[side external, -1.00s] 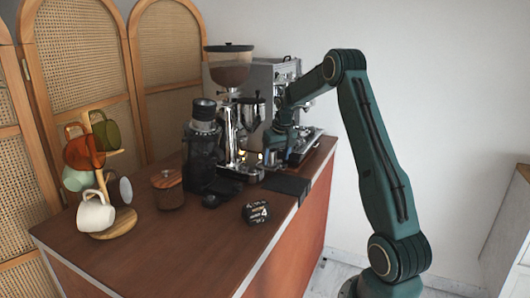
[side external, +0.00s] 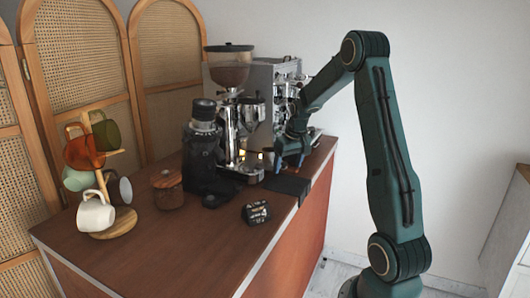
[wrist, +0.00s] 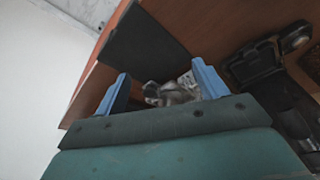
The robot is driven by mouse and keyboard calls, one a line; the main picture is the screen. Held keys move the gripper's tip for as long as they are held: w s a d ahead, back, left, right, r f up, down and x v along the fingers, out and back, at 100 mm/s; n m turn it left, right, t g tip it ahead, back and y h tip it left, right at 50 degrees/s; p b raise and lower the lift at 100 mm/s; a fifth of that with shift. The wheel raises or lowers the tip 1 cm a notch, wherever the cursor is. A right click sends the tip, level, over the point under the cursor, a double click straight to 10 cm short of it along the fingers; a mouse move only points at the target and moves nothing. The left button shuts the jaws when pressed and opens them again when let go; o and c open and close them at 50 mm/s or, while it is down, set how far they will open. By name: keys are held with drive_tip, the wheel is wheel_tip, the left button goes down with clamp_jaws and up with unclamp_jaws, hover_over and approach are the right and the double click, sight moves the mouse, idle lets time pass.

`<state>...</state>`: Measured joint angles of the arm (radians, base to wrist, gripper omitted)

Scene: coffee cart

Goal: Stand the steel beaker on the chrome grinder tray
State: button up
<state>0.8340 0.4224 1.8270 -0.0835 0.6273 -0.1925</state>
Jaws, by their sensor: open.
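The chrome grinder (side external: 230,128) stands at the back of the cart with a dark bean hopper on top. Its tray (side external: 251,177) is at its foot. A small shiny steel shape with yellow glints (side external: 252,158) shows over the tray. It looks like the steel beaker, but its outline is too small to tell if it stands upright. My gripper (side external: 291,164) is open, to the right of the tray and apart from it. In the wrist view, shiny metal (wrist: 172,93) shows beyond the blue fingers, partly hidden by my gripper's palm. Nothing is visibly held.
A black mat (side external: 287,186) lies below my gripper. A black grinder (side external: 203,150) stands left of the chrome one. The espresso machine (side external: 275,85) is behind. A wooden-lidded jar (side external: 167,188), a mug tree (side external: 118,222) and a small black round object (side external: 257,212) are further forward.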

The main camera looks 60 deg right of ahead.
idle(0.4)
drive_tip(key=s+a+r+n+t, duration=0.1)
drive_tip(key=a+r+n, duration=0.1)
drive_tip(key=a+r, duration=0.6)
drive_tip(key=s+a+r+n, duration=0.1)
drive_tip(key=a+r, duration=0.3)
drive_tip(key=a, duration=0.8)
drive_tip(key=s+a+n+t+y, duration=0.1)
drive_tip(key=s+a+n+t, duration=0.1)
drive_tip(key=s+a, duration=1.2)
drive_tip(key=shift+s+a+r+n+y, duration=0.35)
drive_tip(key=shift+a+n, duration=0.2)
drive_tip(key=shift+n, duration=0.25)
drive_tip(key=shift+w, duration=0.1)
